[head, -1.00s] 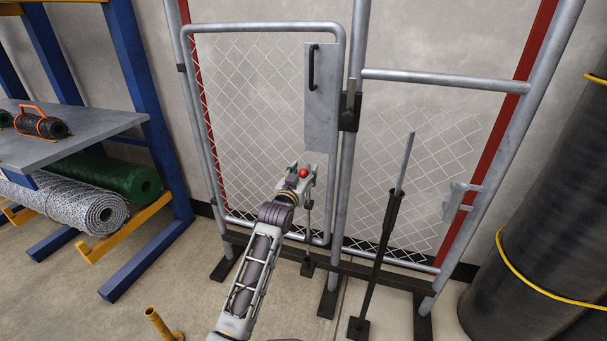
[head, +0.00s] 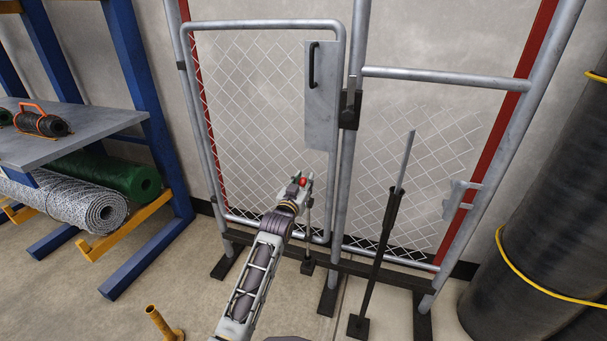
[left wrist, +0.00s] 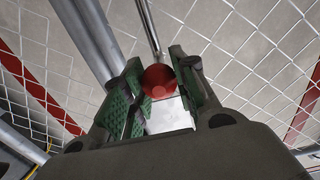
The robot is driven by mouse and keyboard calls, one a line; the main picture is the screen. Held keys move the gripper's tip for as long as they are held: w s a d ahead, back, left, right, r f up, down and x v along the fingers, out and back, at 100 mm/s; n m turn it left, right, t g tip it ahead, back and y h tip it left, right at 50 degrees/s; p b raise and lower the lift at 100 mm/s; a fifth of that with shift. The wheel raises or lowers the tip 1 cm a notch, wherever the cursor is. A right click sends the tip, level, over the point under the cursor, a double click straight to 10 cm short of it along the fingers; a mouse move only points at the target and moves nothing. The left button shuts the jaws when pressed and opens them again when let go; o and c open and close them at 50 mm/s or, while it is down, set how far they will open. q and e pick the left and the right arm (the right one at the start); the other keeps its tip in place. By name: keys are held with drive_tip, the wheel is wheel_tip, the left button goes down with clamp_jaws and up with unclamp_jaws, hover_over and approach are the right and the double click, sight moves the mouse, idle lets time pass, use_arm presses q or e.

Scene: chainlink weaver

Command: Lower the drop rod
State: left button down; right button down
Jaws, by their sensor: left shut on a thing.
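The drop rod's red knob (head: 303,182) is in my left gripper (head: 302,181), low in front of the left mesh gate leaf (head: 262,100). The thin rod (head: 308,222) shows below the gripper, upright, above a small dark floor block (head: 307,268). Whether its tip is inside the block is too small to tell. In the left wrist view, the red knob (left wrist: 158,80) sits between the green-padded fingers, with a metal rod (left wrist: 150,28) running up the picture from it. My left gripper is shut on the knob. My right gripper is not in view.
A dark slanted post with a grey rod (head: 378,255) stands right of the drop rod. A grey plate with a black handle (head: 312,68) is on the gate. A rack with mesh rolls (head: 90,203) stands left, a large dark roll (head: 545,240) right. A yellow post (head: 158,322) stands front left.

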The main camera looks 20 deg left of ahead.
use_arm(q)
wheel_tip(320, 180, down, 4)
drive_tip(key=shift+f, duration=0.1)
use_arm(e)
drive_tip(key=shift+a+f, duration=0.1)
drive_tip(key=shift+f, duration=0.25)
use_arm(q)
drive_tip(key=c, duration=1.1)
unclamp_jaws()
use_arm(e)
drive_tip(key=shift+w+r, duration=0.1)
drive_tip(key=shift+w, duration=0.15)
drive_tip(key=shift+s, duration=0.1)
use_arm(q)
drive_tip(key=shift+s, duration=0.15)
